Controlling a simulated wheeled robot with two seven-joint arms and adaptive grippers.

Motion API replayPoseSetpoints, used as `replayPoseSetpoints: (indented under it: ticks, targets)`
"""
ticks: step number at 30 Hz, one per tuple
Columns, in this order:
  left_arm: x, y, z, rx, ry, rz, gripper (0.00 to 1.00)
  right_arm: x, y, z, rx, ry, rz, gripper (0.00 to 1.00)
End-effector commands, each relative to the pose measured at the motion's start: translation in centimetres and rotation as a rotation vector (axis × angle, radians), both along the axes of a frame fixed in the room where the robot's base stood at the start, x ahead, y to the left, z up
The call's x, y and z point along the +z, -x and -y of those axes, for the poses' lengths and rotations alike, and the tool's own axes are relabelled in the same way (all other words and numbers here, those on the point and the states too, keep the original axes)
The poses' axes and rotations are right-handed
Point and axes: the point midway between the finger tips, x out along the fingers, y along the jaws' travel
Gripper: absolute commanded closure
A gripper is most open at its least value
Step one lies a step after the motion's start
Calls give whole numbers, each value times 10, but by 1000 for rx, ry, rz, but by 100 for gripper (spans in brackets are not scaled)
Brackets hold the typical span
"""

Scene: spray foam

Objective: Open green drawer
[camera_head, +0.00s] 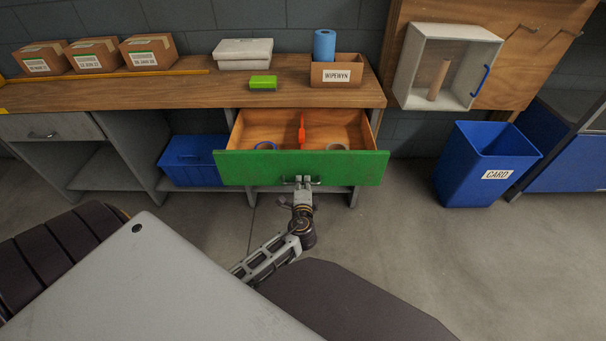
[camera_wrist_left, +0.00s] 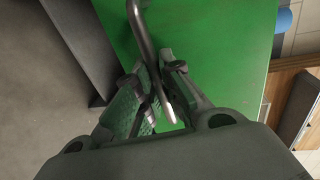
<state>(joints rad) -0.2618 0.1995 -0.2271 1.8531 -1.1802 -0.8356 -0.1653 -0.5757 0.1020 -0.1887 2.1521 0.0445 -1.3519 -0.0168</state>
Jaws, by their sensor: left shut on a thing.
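The green drawer (camera_head: 245,168) is under the wooden bench and stands pulled out, with its wooden inside showing. In it lie an orange tool (camera_head: 302,131), a blue ring (camera_head: 266,146) and a pale ring (camera_head: 336,147). My left gripper (camera_head: 302,182) is at the middle of the drawer front, shut on its metal handle. In the left wrist view the handle (camera_wrist_left: 147,42) runs between the two fingers (camera_wrist_left: 160,88), close to the green front (camera_wrist_left: 225,60). My right gripper is not in view.
The wooden bench (camera_head: 160,91) carries cardboard boxes (camera_head: 149,54), a grey case (camera_head: 243,54), a green sponge-like block (camera_head: 263,82) and a WIPEWYN box (camera_head: 336,73). A blue bin (camera_head: 190,162) is under it. A CARD bin (camera_head: 484,165) stands right; floor between is clear.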

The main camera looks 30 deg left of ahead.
Motion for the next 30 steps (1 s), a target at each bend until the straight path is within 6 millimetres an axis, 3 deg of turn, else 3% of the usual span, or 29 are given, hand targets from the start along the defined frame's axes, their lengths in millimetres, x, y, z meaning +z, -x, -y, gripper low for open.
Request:
replayPoseSetpoints:
  ticks: [6,19,20,24,30]
  targets:
    - [-1,14,9,-1,2,-2,100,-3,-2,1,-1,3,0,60]
    - [-1,17,11,-1,1,-1,100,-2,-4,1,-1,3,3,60]
    - [-1,16,11,-1,1,-1,88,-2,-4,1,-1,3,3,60]
    - [-1,16,11,-1,1,-1,70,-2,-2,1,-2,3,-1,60]
    - [0,16,10,0,0,0,68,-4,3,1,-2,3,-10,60]
